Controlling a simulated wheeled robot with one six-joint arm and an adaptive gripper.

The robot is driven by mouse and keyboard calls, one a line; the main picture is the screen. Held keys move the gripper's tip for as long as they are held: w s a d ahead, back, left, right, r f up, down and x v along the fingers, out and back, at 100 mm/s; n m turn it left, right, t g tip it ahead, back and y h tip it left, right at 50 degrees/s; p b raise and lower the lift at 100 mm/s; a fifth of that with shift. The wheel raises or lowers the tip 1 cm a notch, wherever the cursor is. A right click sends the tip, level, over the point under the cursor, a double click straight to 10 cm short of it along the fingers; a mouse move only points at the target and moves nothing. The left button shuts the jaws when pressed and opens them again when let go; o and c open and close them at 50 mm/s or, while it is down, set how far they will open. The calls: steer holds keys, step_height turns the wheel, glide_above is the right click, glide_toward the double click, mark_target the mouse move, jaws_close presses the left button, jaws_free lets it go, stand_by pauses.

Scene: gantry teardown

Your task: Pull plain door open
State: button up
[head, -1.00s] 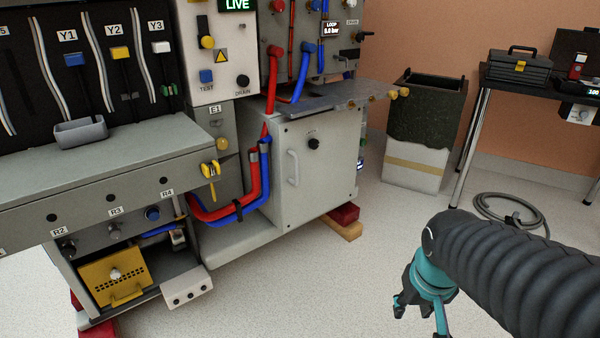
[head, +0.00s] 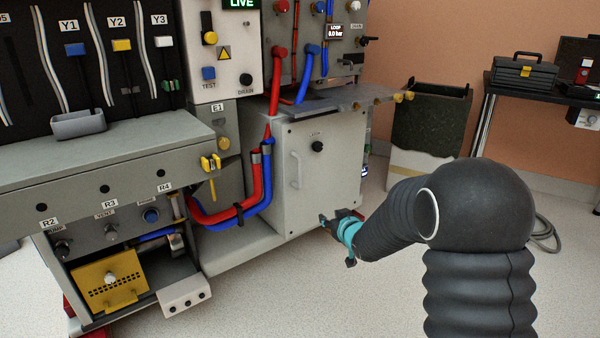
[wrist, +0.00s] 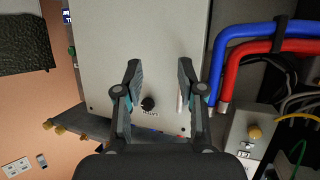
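The plain door (head: 330,185) is a light grey panel on the cabinet right of the red and blue hoses, and it looks shut. Its pale vertical bar handle (head: 295,169) is on the left side, and a black knob (head: 317,146) is near the top. My gripper (head: 327,221) is in front of the door's lower part, below and right of the handle. In the wrist view, turned upside down, my gripper (wrist: 158,66) is open and empty, facing the door (wrist: 140,35). The knob (wrist: 148,103) shows between the fingers; the handle (wrist: 181,101) is partly hidden by the right finger.
Red (head: 257,180) and blue hoses bend close to the door's left side. A metal shelf (head: 345,100) with brass ends juts out above the door. A dark bin (head: 430,120) stands to the right. The floor before the cabinet is clear.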

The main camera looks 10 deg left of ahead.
mark_target(301, 170)
steer(key=a+r+n+t+y, duration=0.15)
steer(key=a+r+y, duration=0.25)
steer(key=r, duration=0.5)
steer(key=shift+m+t, duration=0.35)
steer(key=shift+t, duration=0.2)
steer(key=x, duration=1.3)
steer(key=shift+w, duration=0.45)
jaws_close()
